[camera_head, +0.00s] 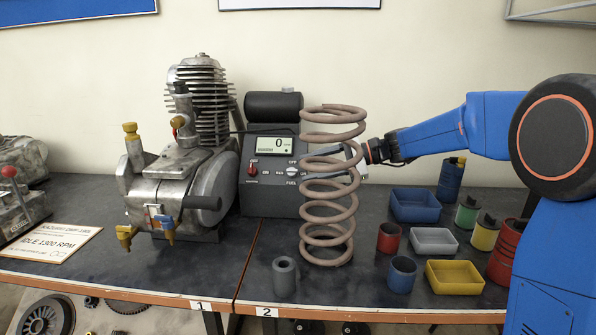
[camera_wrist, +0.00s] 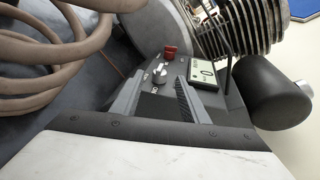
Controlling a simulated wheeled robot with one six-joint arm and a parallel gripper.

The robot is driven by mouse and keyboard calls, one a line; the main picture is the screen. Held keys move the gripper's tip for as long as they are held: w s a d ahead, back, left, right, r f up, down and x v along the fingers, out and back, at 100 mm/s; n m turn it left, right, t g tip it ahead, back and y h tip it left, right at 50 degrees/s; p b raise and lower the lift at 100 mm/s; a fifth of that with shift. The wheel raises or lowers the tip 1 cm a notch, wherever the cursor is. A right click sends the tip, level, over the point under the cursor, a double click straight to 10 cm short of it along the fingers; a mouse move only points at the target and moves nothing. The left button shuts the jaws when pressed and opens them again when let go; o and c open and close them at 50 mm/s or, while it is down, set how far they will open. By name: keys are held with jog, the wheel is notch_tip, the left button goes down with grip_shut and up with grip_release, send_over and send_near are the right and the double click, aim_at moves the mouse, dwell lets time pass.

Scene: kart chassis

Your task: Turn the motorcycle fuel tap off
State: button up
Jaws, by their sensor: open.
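The fuel tap is a small silvery knob (camera_head: 292,173) on the sloped front of a dark grey control box (camera_head: 262,205), with an OFF mark above it and FUEL below. It also shows in the wrist view (camera_wrist: 160,74), just beyond and between my fingertips. Which mark it points to is too small to tell. My gripper (camera_head: 306,168) is open and empty, reaching in from the right with its fingers towards the box. In the head view the brown coil spring (camera_head: 328,213) partly covers the fingers. In the wrist view both fingers (camera_wrist: 160,80) stand apart, with no clear contact with the knob.
A red switch (camera_head: 252,169) and a display reading 0 (camera_head: 272,145) are near the knob. The engine (camera_head: 190,165) stands left of the box. The tall spring stands close to my gripper. Trays (camera_head: 414,205) and cups (camera_head: 389,237) fill the right bench.

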aim_at(292, 172)
jog(key=shift+x, duration=2.15)
grip_shut()
